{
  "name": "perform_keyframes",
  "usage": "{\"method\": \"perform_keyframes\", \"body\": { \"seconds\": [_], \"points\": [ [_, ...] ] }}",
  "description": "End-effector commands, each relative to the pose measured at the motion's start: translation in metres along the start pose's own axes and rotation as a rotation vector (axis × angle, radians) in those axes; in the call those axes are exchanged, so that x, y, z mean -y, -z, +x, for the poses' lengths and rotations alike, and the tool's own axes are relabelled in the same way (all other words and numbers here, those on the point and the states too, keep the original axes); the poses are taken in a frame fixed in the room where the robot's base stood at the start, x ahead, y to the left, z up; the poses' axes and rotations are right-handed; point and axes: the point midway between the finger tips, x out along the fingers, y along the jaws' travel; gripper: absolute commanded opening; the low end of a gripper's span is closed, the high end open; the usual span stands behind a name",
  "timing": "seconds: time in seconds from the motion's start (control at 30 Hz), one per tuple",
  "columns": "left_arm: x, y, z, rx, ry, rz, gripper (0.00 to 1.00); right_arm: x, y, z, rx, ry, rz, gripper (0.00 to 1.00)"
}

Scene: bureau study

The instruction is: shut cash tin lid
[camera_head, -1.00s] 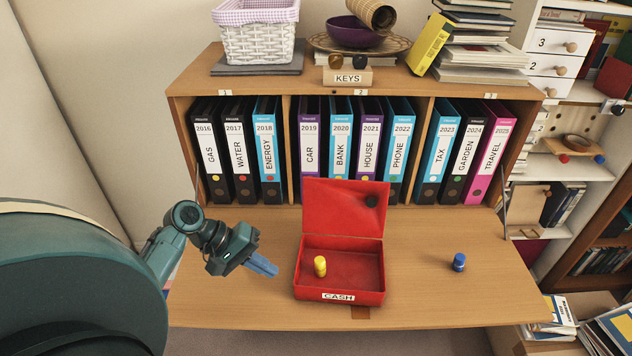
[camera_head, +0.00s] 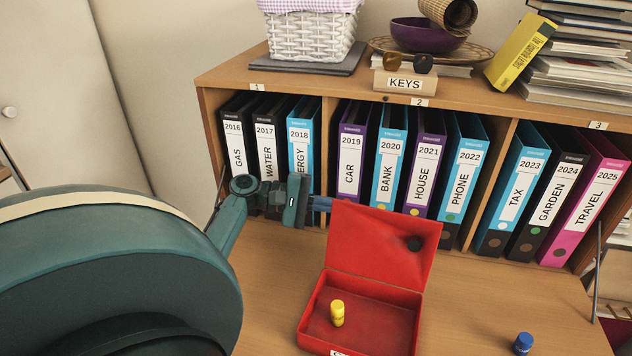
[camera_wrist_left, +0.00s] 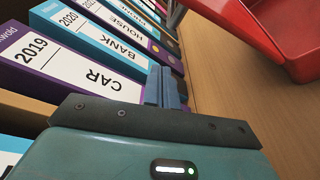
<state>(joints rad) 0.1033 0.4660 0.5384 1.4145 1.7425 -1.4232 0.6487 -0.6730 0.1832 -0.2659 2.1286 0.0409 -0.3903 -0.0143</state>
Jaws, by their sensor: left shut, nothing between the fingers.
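The red cash tin (camera_head: 370,322) stands on the desk flap with its lid (camera_head: 382,243) raised and tilted back toward the folders. A yellow cylinder (camera_head: 337,313) stands inside the tin. My left gripper (camera_head: 322,204) is shut and empty, behind and left of the lid, in front of the folders. Its fingertips are close to the lid's upper left corner; I cannot tell whether they touch it. In the left wrist view the blue-grey fingers (camera_wrist_left: 168,88) are together, and the red tin (camera_wrist_left: 285,30) shows at the upper right. My right gripper is not in view.
A row of folders (camera_head: 420,168) fills the shelf behind the lid, leaving a narrow gap. A blue cylinder (camera_head: 523,343) stands on the flap (camera_head: 490,290) to the right. The flap left of the tin is clear.

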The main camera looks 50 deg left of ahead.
Motion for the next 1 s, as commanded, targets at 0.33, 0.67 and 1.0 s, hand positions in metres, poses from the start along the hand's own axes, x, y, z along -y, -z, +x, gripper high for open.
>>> {"method": "perform_keyframes", "body": {
  "seconds": [0.33,0.67,1.0],
  "points": [
    [-0.001,-0.027,0.025,-0.001,0.001,0.000,0.00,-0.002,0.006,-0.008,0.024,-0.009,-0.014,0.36],
    [0.001,-0.038,0.021,-0.001,0.001,0.000,0.00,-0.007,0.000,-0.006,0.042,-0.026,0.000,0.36],
    [0.000,-0.037,0.022,-0.001,-0.003,0.011,0.00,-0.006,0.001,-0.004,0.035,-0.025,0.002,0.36]
  ]
}}
